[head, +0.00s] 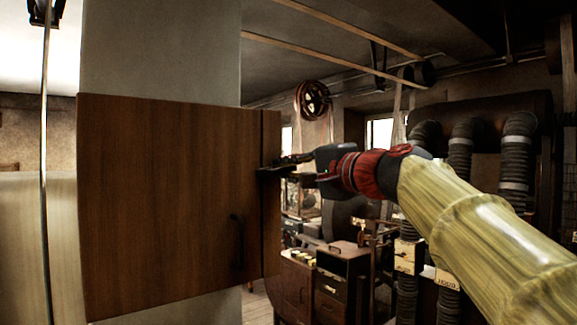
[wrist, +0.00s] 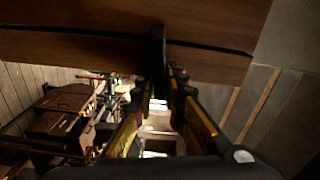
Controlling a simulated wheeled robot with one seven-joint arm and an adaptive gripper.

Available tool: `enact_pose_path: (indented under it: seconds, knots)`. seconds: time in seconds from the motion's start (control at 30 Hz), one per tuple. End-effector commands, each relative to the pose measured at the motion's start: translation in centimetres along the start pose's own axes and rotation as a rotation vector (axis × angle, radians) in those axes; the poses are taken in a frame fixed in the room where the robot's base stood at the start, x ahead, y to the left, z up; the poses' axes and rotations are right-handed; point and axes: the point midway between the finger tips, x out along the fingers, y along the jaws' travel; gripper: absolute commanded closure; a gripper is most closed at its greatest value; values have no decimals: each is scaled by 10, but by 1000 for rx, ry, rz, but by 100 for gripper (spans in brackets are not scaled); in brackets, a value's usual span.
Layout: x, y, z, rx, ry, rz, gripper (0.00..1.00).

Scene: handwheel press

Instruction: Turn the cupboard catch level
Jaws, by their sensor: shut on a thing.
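The wooden cupboard (head: 160,200) fills the left of the head view, with its door closed or nearly so. The dark catch (wrist: 157,42) shows in the wrist view as a narrow upright bar across the dark seam in the wood. My gripper (head: 276,168) reaches in from the right to the cupboard's right side. In the wrist view my gripper (wrist: 160,80) has its two fingers on either side of the catch's near end, shut on it. The fingers hide most of the catch in the head view, so I cannot tell its exact tilt.
A dark bar handle (head: 238,241) stands on the cupboard front, low at its right edge. A grey pillar (head: 160,45) rises behind the cupboard. Drawer cabinets (head: 342,270) and large ribbed hoses (head: 517,150) stand farther back on the right.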

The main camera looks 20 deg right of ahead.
Motion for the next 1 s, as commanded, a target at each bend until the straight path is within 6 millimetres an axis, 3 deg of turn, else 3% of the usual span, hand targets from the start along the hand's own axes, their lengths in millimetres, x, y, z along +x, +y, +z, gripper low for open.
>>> enact_pose_path:
  seconds: [0.4, 0.9, 0.93, 1.0]
  knots:
    - [0, 5, 0, 165, -1, 3, 100]
    - [1, 6, 0, 184, -1, 4, 100]
    - [1, 6, 0, 184, -1, 4, 86]
    - [1, 6, 0, 184, -1, 4, 82]
